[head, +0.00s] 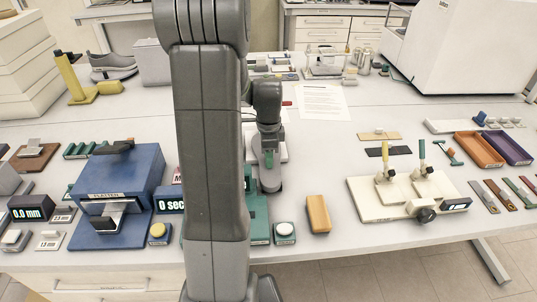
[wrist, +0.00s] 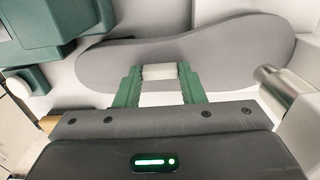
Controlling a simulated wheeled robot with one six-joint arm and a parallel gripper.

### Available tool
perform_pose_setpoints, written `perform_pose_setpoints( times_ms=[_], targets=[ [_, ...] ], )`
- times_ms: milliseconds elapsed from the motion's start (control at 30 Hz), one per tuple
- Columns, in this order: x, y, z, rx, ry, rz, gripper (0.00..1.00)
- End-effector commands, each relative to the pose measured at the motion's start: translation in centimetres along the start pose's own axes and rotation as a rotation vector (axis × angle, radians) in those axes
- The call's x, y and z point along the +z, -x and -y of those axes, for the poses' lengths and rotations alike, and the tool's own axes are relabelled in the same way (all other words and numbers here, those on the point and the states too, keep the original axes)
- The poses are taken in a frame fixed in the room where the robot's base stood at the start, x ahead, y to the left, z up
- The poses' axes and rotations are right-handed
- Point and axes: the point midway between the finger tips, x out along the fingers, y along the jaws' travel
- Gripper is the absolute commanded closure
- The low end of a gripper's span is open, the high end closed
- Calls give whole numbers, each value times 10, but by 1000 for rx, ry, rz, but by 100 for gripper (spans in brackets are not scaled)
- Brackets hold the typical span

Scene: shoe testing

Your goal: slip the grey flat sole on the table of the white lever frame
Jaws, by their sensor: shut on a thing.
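The grey flat sole (wrist: 225,42) spans the wrist view, with its wider end to the right. My gripper (wrist: 159,76) has its green fingers shut on a small white block (wrist: 159,71) that overlaps the sole's near edge; it looks like the sole's tab. In the head view my gripper (head: 269,170) points down at mid-table, and my arm covers much of what lies around it. The white lever frame cannot be identified with certainty; white surfaces show behind the sole in the wrist view.
A dark green body (wrist: 105,12) is close at the sole's left, and a metal cylinder (wrist: 277,88) at its right. In the head view, a blue machine (head: 115,185) stands left, a cream board with two levers (head: 378,208) right, and an orange block (head: 318,213) in front.

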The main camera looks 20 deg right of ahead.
Motion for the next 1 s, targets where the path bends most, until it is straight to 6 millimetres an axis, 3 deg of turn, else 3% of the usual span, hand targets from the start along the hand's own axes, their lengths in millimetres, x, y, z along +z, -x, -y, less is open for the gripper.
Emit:
perform_pose_setpoints(
  times_ms=[100,133,267,667,1000],
  targets=[
    [0,0,0,-1,0,0,91],
    [0,0,0,-1,0,0,62],
    [0,0,0,-1,0,0,39],
    [0,8,1,-2,0,0,39],
    [0,80,1,-7,0,-1,39]
  ],
)
